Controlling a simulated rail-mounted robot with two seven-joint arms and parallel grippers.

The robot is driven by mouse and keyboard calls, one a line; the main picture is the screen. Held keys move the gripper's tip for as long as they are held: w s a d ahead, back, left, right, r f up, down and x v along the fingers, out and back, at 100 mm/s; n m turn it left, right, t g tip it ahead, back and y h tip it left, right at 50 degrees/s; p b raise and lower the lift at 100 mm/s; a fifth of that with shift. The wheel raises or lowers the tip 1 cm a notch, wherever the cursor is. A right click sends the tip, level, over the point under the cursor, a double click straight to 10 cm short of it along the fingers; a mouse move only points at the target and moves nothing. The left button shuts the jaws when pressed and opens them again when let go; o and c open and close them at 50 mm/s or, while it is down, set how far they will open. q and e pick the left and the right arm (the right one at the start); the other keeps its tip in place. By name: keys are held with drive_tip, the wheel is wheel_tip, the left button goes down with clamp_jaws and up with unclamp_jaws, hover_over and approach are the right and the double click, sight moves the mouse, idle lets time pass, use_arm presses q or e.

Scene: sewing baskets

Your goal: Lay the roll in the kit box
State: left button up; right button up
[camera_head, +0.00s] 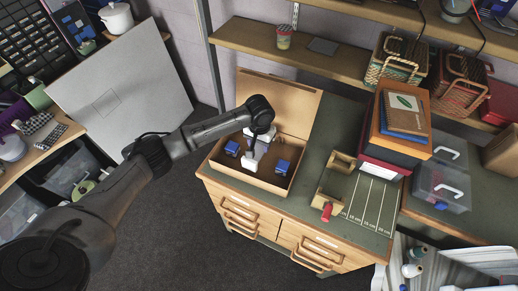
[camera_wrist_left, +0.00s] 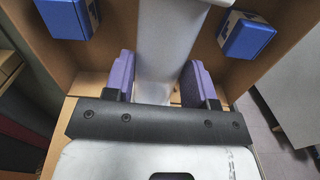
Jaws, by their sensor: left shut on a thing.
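The kit box (camera_head: 229,171) is an open cardboard box on the green-topped cabinet, its lid raised at the back. Inside, one blue block (camera_head: 232,147) sits at the left and another blue block (camera_head: 282,166) at the right. My left gripper (camera_head: 254,155) is down at the box between the blue blocks. In the left wrist view its purple fingers (camera_wrist_left: 158,80) are shut on a pale, smooth roll (camera_wrist_left: 167,40). The roll lies between the two blue blocks; whether it touches the box floor I cannot tell. My right gripper is not in view.
Stacked books (camera_head: 405,110) and clear bins (camera_head: 443,187) stand farther right. A wooden shelf (camera_head: 300,48) runs behind.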

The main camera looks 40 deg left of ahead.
sight(259, 149)
use_arm(q)
wheel_tip(259, 149, down, 3)
drive_tip(key=shift+f+p, duration=0.2)
drive_tip(key=shift+p, duration=0.1)
drive_tip(key=shift+f, duration=0.35)
drive_tip(key=shift+f, duration=0.1)
drive_tip(key=o, duration=1.2)
drive_tip(key=shift+r, duration=0.3)
wheel_tip(259, 149, up, 12)
drive_tip(key=shift+f+b, duration=0.2)
drive_tip(key=shift+b, duration=0.55)
